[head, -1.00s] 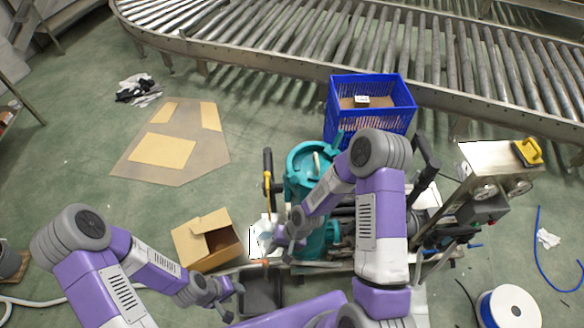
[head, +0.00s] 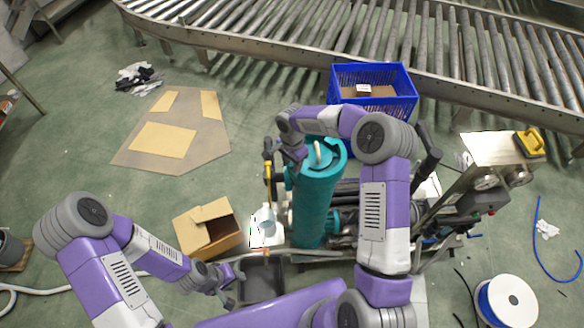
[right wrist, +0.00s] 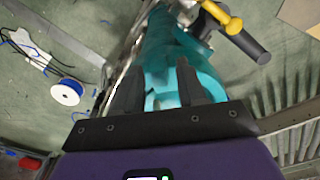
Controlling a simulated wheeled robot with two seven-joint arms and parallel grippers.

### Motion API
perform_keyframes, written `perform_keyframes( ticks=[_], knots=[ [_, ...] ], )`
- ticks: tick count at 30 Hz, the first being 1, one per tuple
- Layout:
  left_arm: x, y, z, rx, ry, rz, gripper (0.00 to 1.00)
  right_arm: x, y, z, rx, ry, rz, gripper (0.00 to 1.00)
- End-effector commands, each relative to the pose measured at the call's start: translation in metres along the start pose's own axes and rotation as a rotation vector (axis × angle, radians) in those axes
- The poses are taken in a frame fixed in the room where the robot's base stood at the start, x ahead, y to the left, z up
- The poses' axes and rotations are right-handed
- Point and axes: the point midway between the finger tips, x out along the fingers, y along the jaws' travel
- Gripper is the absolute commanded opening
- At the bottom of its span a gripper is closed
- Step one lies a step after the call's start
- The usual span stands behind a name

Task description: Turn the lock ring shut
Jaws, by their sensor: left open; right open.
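My right gripper (head: 290,158) is at the left side of that end. In the right wrist view my right gripper (right wrist: 158,92) is open, with part of the teal body (right wrist: 170,55) behind and between its fingers; I cannot tell if they touch. My left gripper (head: 228,292) is open and empty, beside the dark tray (head: 247,290).
A yellow-and-black handle (head: 268,172) stands close left of my right gripper; it also shows in the wrist view (right wrist: 222,18). A blue crate (head: 345,77), an open cardboard box (head: 222,236) and a gauge panel (head: 490,150) surround the machine. Floor at left is mostly clear.

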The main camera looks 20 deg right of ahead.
Motion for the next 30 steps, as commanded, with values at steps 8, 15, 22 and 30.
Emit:
perform_keyframes(
  ticks=[8, 15, 22, 30],
  knots=[
    [-0.003, 0.001, 0.0, 0.0, 0.0, 0.0, 0.43, 0.029, 0.0, 0.0, -0.001, -0.002, 0.0, 0.4],
    [-0.003, 0.001, 0.0, 0.0, 0.0, 0.0, 0.43, 0.032, 0.0, 0.0, -0.002, -0.001, -0.001, 0.4],
    [-0.003, 0.001, 0.0, 0.0, 0.0, 0.0, 0.43, 0.031, 0.0, 0.001, -0.002, -0.001, -0.001, 0.13],
    [-0.003, 0.001, 0.0, 0.0, 0.0, 0.0, 0.43, 0.031, 0.0, 0.001, -0.002, -0.001, -0.001, 0.0]
  ],
)
